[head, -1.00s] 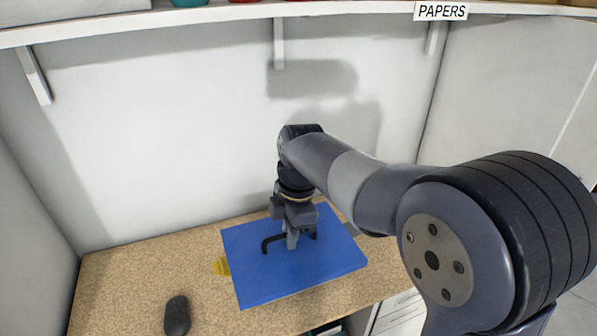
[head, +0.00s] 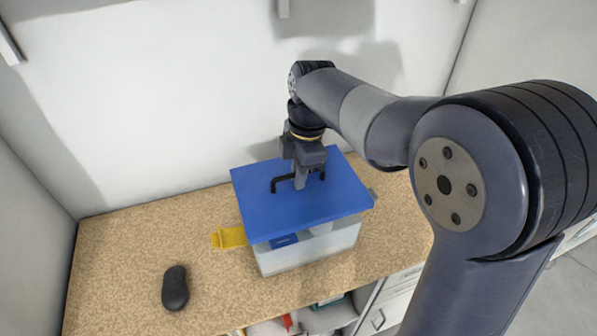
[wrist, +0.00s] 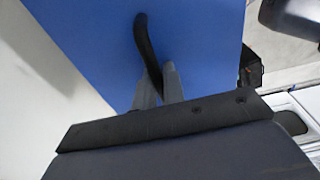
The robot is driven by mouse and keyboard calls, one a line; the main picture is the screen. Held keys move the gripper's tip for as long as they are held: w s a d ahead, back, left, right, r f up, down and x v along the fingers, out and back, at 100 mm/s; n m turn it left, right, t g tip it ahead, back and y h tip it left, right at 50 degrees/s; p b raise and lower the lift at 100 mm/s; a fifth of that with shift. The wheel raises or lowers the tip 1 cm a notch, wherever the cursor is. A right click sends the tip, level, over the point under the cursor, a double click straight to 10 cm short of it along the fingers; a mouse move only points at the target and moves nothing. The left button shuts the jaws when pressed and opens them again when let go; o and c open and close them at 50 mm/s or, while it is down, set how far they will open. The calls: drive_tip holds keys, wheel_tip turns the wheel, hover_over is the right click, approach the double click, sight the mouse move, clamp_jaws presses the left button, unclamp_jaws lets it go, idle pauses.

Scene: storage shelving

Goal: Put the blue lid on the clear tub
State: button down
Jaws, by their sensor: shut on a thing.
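The blue lid (head: 335,190) is a flat panel with a black bar handle (head: 281,182) on top. My gripper (head: 300,183) points down and is shut on the handle. The wrist view shows the fingers (wrist: 158,88) at the black handle (wrist: 148,50), with the blue lid (wrist: 90,35) filling the middle. The clear tub (head: 310,252) stands on the desk under the lid, its front wall visible with something blue inside. The lid covers most of its top, slightly turned; a corner of the tub pokes out at right. I cannot tell whether lid and rim touch.
A yellow object (head: 230,237) lies on the speckled desk (head: 120,255), just left of the tub. A black mouse (head: 175,288) lies farther left. A wall stands close behind. Open shelves with items and drawers (head: 390,305) are below the front edge.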

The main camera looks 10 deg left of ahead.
drive_tip(key=shift+f+b, duration=2.45)
drive_tip(key=shift+f, duration=1.1)
drive_tip(key=c, duration=1.4)
unclamp_jaws()
drive_tip(key=shift+c, duration=0.2)
drive_tip(key=r, duration=0.7)
drive_tip(key=d+r, duration=0.1)
drive_tip(key=r, duration=0.2)
drive_tip(key=shift+w+d+r+b, duration=0.1)
drive_tip(key=shift+w+r+b, duration=0.2)
drive_tip(key=shift+r, duration=0.1)
